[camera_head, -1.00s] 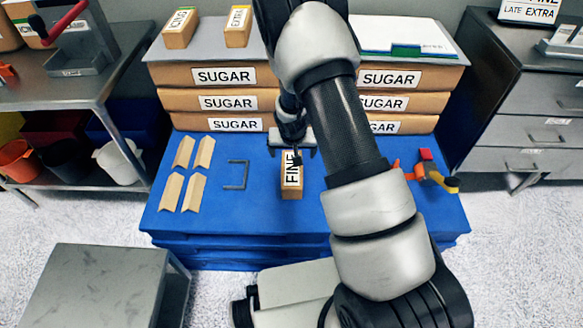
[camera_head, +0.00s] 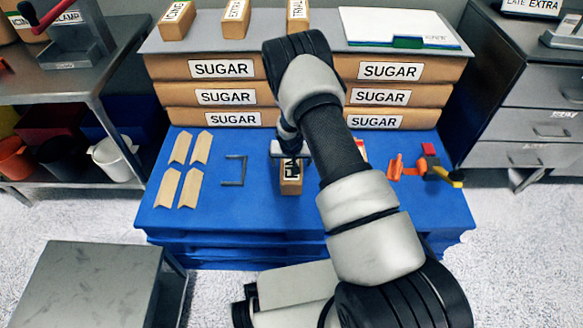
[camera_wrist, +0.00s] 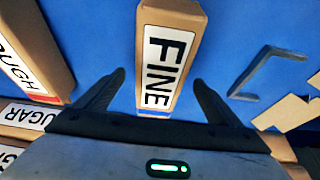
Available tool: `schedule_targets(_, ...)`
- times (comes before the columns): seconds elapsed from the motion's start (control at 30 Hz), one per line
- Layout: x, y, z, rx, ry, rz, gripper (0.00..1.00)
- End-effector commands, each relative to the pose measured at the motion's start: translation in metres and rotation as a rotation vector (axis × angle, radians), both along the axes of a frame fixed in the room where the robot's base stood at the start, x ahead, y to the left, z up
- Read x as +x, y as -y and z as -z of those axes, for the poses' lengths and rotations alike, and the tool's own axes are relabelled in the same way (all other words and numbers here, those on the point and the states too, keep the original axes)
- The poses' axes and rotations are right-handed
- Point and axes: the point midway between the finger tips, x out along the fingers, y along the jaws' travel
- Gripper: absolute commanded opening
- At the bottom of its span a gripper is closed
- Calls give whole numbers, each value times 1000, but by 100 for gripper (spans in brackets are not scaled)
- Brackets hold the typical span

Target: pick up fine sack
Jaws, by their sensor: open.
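The fine sack (camera_head: 290,178) is a small tan block with a white label reading FINE. It stands on the blue platform near its middle, partly hidden by my gripper in the head view. In the wrist view the fine sack (camera_wrist: 168,62) lies ahead, its label facing the camera. My gripper (camera_wrist: 157,85) is open, with one finger on each side of the sack's near end and blue showing between each finger and the sack. In the head view my gripper (camera_head: 290,155) is just above and behind the sack.
Another sack, its label ending in OUGH (camera_wrist: 25,50), stands close to one finger. A grey bracket (camera_head: 234,170) and several wooden pieces (camera_head: 180,170) lie to the left; orange and yellow parts (camera_head: 425,165) lie right. Stacked SUGAR sacks (camera_head: 220,68) stand behind.

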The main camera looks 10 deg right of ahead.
Motion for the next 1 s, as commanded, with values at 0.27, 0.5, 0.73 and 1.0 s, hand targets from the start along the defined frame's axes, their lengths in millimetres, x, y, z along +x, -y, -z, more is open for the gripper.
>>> schedule_targets(0.27, 10, 2, 25, -1, 0, 1, 88)
schedule_targets(0.5, 10, 2, 24, -1, 0, 1, 80)
schedule_targets(0.73, 9, 2, 24, -1, 0, 1, 41)
schedule_targets(1.0, 12, 2, 22, 0, 5, 1, 9)
